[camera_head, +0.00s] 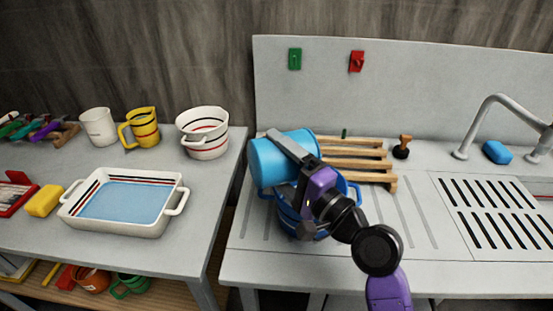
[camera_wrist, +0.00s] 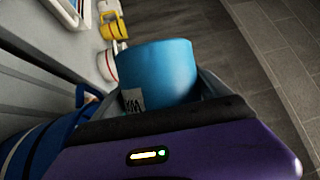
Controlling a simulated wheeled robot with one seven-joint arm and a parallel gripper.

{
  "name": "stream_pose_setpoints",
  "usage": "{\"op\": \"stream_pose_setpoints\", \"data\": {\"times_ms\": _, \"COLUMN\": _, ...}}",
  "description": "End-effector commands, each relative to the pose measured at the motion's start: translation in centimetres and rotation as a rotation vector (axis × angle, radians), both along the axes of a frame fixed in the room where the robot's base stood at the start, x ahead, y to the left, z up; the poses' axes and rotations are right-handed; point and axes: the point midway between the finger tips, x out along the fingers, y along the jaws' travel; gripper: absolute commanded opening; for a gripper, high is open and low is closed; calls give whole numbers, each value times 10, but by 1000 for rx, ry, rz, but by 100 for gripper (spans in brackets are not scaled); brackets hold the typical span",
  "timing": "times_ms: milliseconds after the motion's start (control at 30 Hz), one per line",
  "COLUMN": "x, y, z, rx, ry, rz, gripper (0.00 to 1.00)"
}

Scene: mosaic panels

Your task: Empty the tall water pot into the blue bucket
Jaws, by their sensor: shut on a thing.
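A light blue cylindrical pot (camera_head: 266,163) is tilted nearly on its side above the blue bucket (camera_head: 346,189) in the head view. My gripper (camera_head: 291,147) is shut on the pot from the near right side. In the wrist view the pot (camera_wrist: 160,72) sits between my fingers (camera_wrist: 168,95). The pot's mouth and inside are hidden, so I cannot tell whether water is in it or flowing. The bucket stands on the ribbed drainboard, mostly hidden behind my gripper and the pot. Its blue wall with a white band shows at the lower left of the wrist view (camera_wrist: 38,148).
A wooden rack (camera_head: 358,162) lies right behind the bucket. A stopper (camera_head: 402,147), a blue sponge (camera_head: 497,152) and a tap (camera_head: 490,108) are farther right. On the left table stand a white basin of water (camera_head: 120,228), a white pot (camera_head: 204,145) and a yellow jug (camera_head: 143,128).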

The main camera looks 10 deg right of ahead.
Motion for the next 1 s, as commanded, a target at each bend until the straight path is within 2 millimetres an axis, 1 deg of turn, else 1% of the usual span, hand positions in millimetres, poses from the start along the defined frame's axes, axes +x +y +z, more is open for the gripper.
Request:
{"op": "stream_pose_setpoints", "data": {"times_ms": 167, "x": 0, "y": 0, "z": 1, "rx": 0, "ry": 0, "rz": 0, "gripper": 19}}
{"op": "stream_pose_setpoints", "data": {"times_ms": 367, "x": 0, "y": 2, "z": 7, "rx": -21, "ry": 4, "rz": 2, "gripper": 19}}
{"op": "stream_pose_setpoints", "data": {"times_ms": 533, "x": -1, "y": 3, "z": 7, "rx": -49, "ry": 4, "rz": 1, "gripper": 19}}
{"op": "stream_pose_setpoints", "data": {"times_ms": 767, "x": -1, "y": 5, "z": -2, "rx": -104, "ry": -3, "rz": 0, "gripper": 19}}
{"op": "stream_pose_setpoints", "data": {"times_ms": 933, "x": -2, "y": 10, "z": -10, "rx": -214, "ry": -19, "rz": -1, "gripper": 19}}
{"op": "stream_pose_setpoints", "data": {"times_ms": 1000, "x": -3, "y": 14, "z": -12, "rx": -247, "ry": -24, "rz": -2, "gripper": 19}}
